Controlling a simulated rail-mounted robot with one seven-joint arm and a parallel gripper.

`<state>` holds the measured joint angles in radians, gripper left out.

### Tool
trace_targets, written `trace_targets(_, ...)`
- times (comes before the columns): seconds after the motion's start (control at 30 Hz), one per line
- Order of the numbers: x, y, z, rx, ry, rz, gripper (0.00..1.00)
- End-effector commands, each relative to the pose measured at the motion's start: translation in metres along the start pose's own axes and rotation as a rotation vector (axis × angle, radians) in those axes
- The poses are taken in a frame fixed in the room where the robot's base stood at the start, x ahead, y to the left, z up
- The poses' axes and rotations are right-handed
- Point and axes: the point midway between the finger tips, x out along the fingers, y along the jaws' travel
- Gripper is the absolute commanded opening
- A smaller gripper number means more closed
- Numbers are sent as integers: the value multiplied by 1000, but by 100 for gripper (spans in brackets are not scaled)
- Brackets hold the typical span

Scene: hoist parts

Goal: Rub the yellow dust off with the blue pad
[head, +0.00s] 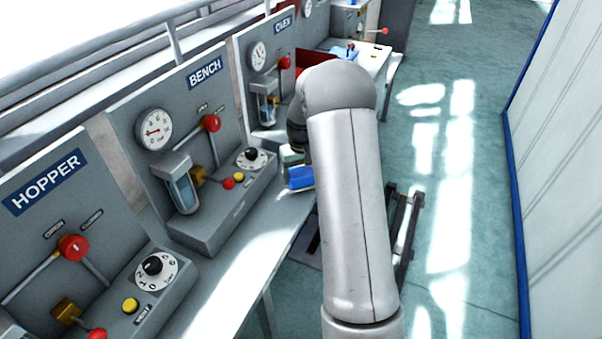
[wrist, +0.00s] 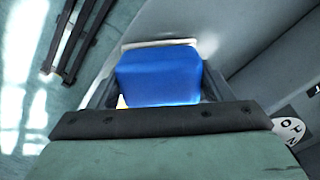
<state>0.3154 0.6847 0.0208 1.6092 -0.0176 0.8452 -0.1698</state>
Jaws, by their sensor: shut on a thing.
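The blue pad (wrist: 158,76) is held between the two dark fingers of my gripper (wrist: 157,92), which is shut on it. In the head view the pad (head: 300,178) is just above or on a small pale plate (head: 298,191) at the bench edge; I cannot tell if they touch. The plate's white edge (wrist: 160,43) shows beyond the pad in the wrist view. A small yellow patch (wrist: 122,102) shows by the pad's lower left corner, likely the yellow dust. The pad and fingers hide most of the plate. My arm covers part of the head view.
The BENCH panel (head: 192,110), with a gauge, red-knobbed lever and dial, stands left of the pad. The HOPPER panel (head: 50,200) is nearer. A white table (head: 375,58) is at the back. Dark rails (head: 405,225) lie on the floor, which is otherwise open to the right.

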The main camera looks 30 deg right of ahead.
Motion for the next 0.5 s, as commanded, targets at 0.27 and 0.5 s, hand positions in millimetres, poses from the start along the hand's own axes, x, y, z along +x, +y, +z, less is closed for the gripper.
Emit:
trace_targets(0.27, 7, 0, 0, 0, 0, 0, 42)
trace_targets(0.5, 11, 0, 0, 0, 0, 0, 42)
